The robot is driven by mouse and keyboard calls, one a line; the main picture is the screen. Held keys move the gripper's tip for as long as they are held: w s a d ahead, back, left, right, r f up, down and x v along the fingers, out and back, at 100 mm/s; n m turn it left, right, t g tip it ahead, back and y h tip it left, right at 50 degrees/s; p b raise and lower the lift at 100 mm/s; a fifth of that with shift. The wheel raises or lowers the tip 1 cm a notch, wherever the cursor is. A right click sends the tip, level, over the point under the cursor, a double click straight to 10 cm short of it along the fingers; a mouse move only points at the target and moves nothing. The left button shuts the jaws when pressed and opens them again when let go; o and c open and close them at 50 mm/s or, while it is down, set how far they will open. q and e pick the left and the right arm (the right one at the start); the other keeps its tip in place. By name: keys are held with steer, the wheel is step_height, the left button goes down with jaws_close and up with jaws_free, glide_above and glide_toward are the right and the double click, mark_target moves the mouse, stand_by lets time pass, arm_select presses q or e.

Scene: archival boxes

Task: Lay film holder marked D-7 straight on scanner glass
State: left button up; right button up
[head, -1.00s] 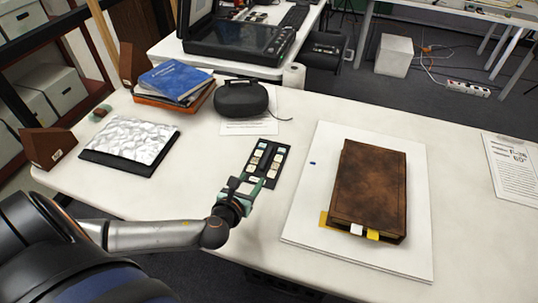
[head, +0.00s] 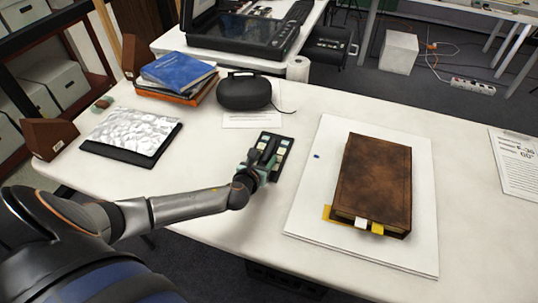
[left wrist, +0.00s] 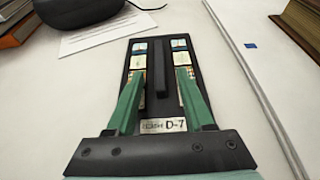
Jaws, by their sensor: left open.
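The film holder marked D-7 (left wrist: 162,126) lies flat on the table, a dark plate with pale film frames and a raised black bar along its middle. In the head view the holder (head: 284,146) is partly hidden by my left gripper (head: 264,160). In the left wrist view the green fingers of my left gripper (left wrist: 155,90) are open, one on each side of the bar, with gaps between. My right gripper is not in view.
A brown book (head: 372,180) lies on a white board (head: 305,215) right of the holder. A black case (head: 244,92), blue books (head: 178,72) and a silvery crumpled sheet on a black board (head: 128,133) are behind and left. A gap separates the two tables.

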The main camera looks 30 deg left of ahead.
arm_select(q)
jaws_close()
stand_by(0.4)
